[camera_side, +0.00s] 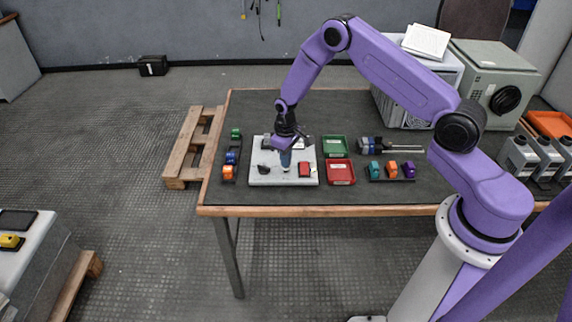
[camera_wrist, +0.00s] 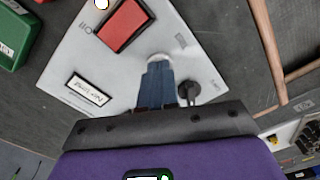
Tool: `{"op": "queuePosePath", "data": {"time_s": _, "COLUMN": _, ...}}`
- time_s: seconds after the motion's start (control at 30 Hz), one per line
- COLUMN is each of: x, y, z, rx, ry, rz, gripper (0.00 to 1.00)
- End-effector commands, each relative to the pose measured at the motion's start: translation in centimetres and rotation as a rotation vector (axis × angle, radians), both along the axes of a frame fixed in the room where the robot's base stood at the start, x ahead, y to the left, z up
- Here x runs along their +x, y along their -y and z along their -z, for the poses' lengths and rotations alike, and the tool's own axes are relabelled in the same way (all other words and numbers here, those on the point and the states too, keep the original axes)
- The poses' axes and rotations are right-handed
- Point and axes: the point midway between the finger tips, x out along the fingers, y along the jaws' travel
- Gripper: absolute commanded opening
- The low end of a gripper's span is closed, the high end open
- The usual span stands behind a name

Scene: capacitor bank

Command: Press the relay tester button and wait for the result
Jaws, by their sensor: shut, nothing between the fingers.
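The relay tester is a pale flat panel (camera_side: 260,180) on the dark table; it fills much of the wrist view (camera_wrist: 75,65). It carries a red block (camera_side: 304,170), also in the wrist view (camera_wrist: 123,25), a black knob (camera_side: 264,169), and a small framed label or display (camera_wrist: 87,90) whose text I cannot read surely. A round white piece (camera_wrist: 157,57), perhaps the button, shows at my fingertips. My gripper (camera_side: 286,165) is shut and empty, pointing down over the panel. Its blue fingers (camera_wrist: 157,72) partly hide the white piece; I cannot tell whether they touch it.
A green tray (camera_side: 335,146) and a red tray (camera_side: 341,181) stand right of the panel. Teal (camera_side: 375,170), orange (camera_side: 391,169) and purple (camera_side: 409,168) blocks sit farther right. Green, blue (camera_side: 232,157) and orange blocks line the left. The table's front strip is clear.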

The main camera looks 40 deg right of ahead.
Motion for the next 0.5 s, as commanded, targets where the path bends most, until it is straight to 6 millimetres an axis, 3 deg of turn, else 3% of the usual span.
{"op": "queuePosePath", "data": {"time_s": 0.5, "x": -0.07, "y": 0.06, "z": 0.93, "rx": 0.0, "ry": -0.001, "rz": 0.001, "gripper": 0.0}}
